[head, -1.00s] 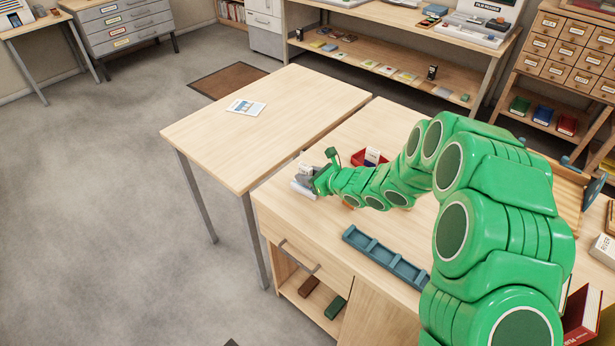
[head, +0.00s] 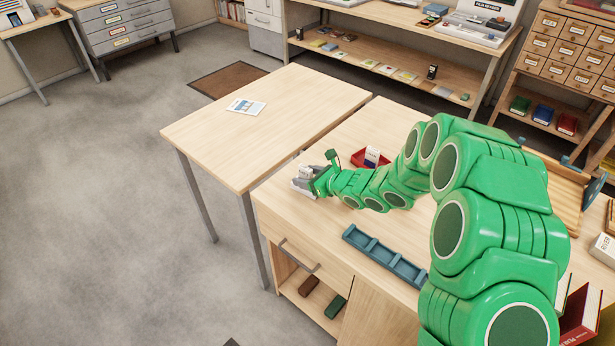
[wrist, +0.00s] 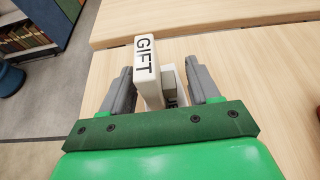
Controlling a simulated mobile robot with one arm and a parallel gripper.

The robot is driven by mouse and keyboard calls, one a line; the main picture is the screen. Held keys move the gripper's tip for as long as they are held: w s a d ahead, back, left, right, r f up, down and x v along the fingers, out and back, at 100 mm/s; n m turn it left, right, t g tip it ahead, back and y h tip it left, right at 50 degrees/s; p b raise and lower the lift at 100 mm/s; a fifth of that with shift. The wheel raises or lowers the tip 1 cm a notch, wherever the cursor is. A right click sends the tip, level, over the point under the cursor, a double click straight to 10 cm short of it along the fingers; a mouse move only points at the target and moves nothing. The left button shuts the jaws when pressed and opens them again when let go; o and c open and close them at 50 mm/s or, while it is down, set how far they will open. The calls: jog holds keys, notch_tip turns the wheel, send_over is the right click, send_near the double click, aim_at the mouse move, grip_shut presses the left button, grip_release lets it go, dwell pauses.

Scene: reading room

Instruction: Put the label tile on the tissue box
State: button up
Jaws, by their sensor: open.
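My gripper (wrist: 163,90) is open over the front-left corner of the near table; it also shows in the head view (head: 306,182). Between its grey fingers stands a white block (wrist: 147,72) with "GIFT" in black on its narrow face, closer to the left finger. Beside it, toward the right finger, are a beige-grey block (wrist: 169,78) and a low white piece with dark lettering, partly hidden by the gripper. I cannot tell for certain which of these is the label tile or the tissue box. In the head view these pieces are small and mostly covered by the gripper.
A red tray (head: 358,161) with a white-and-blue box (head: 372,156) stands behind my arm. A blue divided tray (head: 385,258) lies on the near table's front. A narrow gap separates the tables.

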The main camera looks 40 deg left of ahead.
jog(key=v, duration=1.2)
